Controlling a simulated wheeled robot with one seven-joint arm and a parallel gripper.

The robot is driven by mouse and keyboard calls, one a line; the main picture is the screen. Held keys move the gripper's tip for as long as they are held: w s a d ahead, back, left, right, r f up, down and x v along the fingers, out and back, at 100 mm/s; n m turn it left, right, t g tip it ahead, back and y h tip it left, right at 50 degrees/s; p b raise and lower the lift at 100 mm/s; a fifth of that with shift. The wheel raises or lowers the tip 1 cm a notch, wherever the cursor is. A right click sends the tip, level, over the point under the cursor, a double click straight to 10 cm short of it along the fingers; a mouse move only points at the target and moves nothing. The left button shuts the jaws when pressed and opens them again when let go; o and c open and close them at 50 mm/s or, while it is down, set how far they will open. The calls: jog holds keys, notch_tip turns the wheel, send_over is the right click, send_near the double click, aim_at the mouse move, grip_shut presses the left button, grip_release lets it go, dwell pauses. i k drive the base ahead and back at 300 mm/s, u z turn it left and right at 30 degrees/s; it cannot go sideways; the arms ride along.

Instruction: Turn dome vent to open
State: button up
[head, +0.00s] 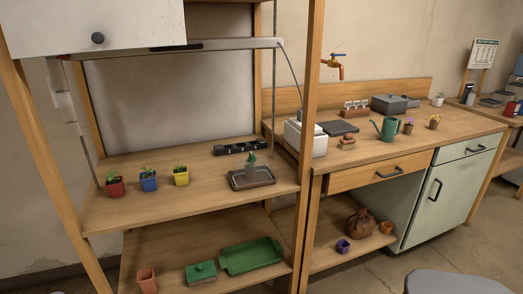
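I cannot pick out a dome vent with certainty. On the lower shelf at the left, a small green-lidded box (201,270) has a knob-like bump on top. Its setting cannot be read at this size. On the shelf above, a dark tray (238,184) holds something under or around a small green plant (250,161); any clear cover there is too faint to tell. On the right counter, a dark grey lidded container (388,104) stands at the back. My gripper is not in view.
Red, blue (148,181) and yellow pots and a black strip (235,146) share the upper shelf. A green tray (251,256) lies below. Wooden posts (311,110) frame the shelves.

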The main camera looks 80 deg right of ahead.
aim_at(252, 158)
jog(key=z, duration=0.95)
jog(key=i, duration=0.85)
jog(key=z, duration=0.95)
